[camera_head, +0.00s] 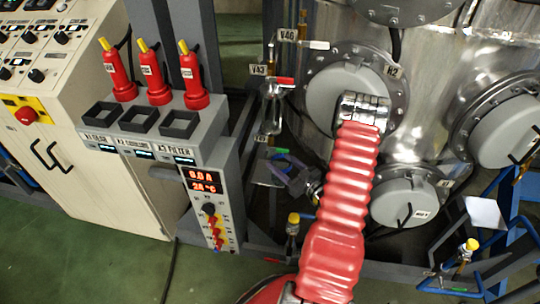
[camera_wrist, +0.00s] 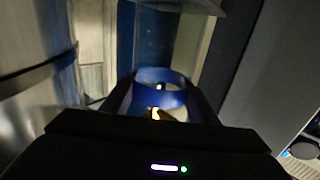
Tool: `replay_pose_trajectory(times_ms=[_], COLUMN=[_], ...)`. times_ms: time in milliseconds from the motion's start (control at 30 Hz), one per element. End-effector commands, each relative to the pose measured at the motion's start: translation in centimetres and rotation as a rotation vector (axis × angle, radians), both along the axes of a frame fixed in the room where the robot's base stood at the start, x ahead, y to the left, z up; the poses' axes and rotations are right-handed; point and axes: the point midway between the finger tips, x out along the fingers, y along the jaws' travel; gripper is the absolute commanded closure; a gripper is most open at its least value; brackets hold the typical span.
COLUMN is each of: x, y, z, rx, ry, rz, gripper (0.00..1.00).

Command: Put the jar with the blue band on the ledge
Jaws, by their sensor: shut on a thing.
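In the wrist view, the jar with the blue band (camera_wrist: 160,99) sits between the two dark fingers of my gripper (camera_wrist: 160,108). The fingers are shut on it from both sides. The band shows as a blue ring around clear glass, with a small bright yellow-orange spot inside. In the head view, my red arm reaches up in front of the steel vessel and hides part of the scene. Beside it is a dark shape with a purplish-blue patch, but I cannot tell surely what it is. I cannot pick out the ledge with certainty.
The steel vessel (camera_head: 437,85) with grey round covers stands close to my arm. A glass bottle (camera_head: 271,112) hangs by valve V43. Yellow-capped small bottles (camera_head: 292,232) (camera_head: 466,255) stand low by the frame. A control box (camera_head: 212,200) with red tools stands left.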

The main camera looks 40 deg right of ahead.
Motion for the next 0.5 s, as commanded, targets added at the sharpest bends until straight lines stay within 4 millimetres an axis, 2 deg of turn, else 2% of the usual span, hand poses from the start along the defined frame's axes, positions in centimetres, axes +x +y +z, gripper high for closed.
replay_pose_trajectory(times_ms=[100, 200, 500], x=[1.8, 2.4, 2.5], y=[0.1, 0.0, 0.0], z=[0.0, 0.0, 0.0], rx=[-0.001, -0.001, 0.000], ry=[-0.001, 0.000, 0.000], rz=[0.003, 0.001, 0.001], gripper=[0.85, 0.85, 0.85])
